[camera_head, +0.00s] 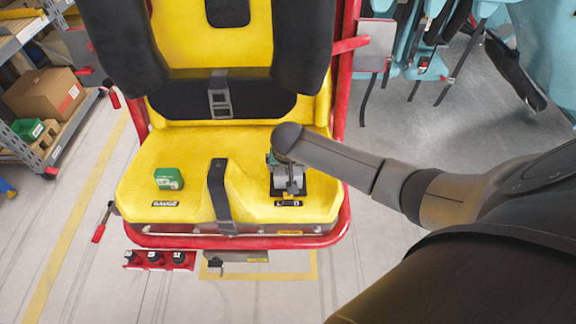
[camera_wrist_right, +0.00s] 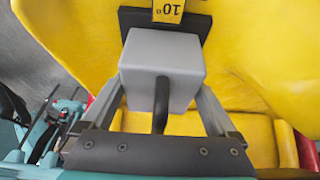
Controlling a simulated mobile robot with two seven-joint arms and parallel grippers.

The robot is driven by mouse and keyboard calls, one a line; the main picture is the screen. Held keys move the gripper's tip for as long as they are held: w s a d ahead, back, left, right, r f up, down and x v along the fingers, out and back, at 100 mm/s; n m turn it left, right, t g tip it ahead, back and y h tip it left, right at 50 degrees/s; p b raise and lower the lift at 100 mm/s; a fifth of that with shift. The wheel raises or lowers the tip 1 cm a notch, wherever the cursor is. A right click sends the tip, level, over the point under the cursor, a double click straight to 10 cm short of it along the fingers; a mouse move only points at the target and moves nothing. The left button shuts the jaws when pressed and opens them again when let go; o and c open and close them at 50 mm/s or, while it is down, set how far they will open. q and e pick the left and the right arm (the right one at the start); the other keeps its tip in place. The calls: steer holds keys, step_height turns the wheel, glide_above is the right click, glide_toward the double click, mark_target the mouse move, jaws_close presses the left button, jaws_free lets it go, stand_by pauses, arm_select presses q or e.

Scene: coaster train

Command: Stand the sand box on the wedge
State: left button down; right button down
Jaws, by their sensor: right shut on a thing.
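The grey sand box (camera_wrist_right: 160,57) has a dark handle on top and sits between the fingers of my right gripper (camera_wrist_right: 162,88) in the right wrist view. The gripper is shut on it. The black wedge (camera_wrist_right: 196,28), with a yellow "10°" label, shows past the box's far edge. The box overlaps the wedge in that view; I cannot tell whether they touch. In the head view the box (camera_head: 289,179) is partly hidden by my right gripper and arm, above the right half of the yellow seat. My left gripper is not in view.
A green block (camera_head: 168,179) rests on the left of the yellow seat (camera_head: 200,150), above a "GAUGE" label. A dark strap (camera_head: 220,190) runs between the two seat halves. A red frame rings the seat. A red rack of black weights (camera_head: 158,260) hangs at the front.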

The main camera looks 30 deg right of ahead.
steer(key=shift+w, duration=0.1)
steer(key=shift+c, duration=0.3)
jaws_free()
steer(key=shift+o, duration=0.3)
steer(key=shift+s+f, duration=0.2)
steer(key=p+v, duration=0.2)
steer(key=v, duration=1.3)
steer(key=shift+r, duration=0.3)
steer(key=shift+w, duration=0.2)
